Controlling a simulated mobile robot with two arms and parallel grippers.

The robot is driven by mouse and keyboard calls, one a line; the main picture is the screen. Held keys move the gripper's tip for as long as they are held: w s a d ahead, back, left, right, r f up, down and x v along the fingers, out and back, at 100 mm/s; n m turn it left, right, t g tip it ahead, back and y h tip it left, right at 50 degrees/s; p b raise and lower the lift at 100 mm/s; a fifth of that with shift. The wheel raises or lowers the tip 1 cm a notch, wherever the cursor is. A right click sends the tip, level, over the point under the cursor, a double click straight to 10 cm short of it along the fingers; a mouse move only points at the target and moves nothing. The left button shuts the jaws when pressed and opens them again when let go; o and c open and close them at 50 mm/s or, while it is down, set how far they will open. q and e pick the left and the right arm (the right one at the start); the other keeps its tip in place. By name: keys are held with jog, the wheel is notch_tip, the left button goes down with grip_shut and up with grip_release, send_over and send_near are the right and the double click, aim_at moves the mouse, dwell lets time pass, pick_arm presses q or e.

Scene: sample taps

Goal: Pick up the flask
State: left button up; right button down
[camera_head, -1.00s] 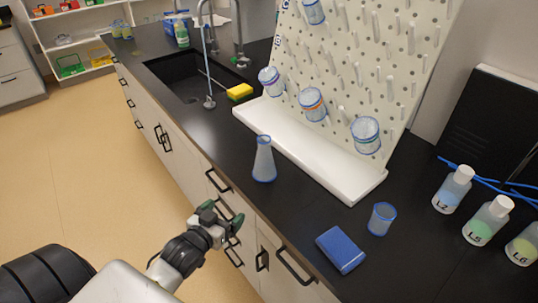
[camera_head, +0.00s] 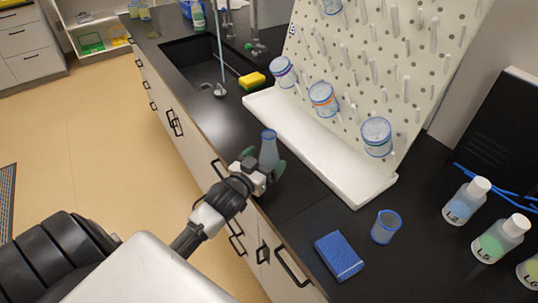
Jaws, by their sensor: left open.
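The flask (camera_head: 269,150) is a clear conical vessel with a blue rim, upright on the black counter near its front edge. My left gripper (camera_head: 265,167) is at the flask, its green-tipped fingers open around the lower part. The gripper hides the flask's base, and I cannot tell whether the fingers touch it. My right gripper is not in view.
A white pegboard rack (camera_head: 330,150) with blue-rimmed beakers stands behind the flask. A blue box (camera_head: 339,256) and a small beaker (camera_head: 385,227) are to the right, with labelled bottles (camera_head: 467,201) beyond. A sink (camera_head: 200,65) and yellow sponge (camera_head: 252,80) are behind left.

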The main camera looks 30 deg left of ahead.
pick_arm(q)
jog(key=shift+w, duration=0.75)
jog(key=c, duration=1.1)
jog(key=shift+s, duration=0.1)
jog(key=shift+s+r, duration=0.4)
jog(key=shift+s, duration=0.05)
jog(key=s+r, duration=0.2)
jog(key=s, duration=0.2)
jog(key=s+r, duration=0.2)
jog(key=s, duration=0.2)
jog(key=s+r+b, duration=0.1)
jog(key=s+r, duration=0.2)
jog(key=s, duration=0.2)
jog(key=shift+r, duration=0.1)
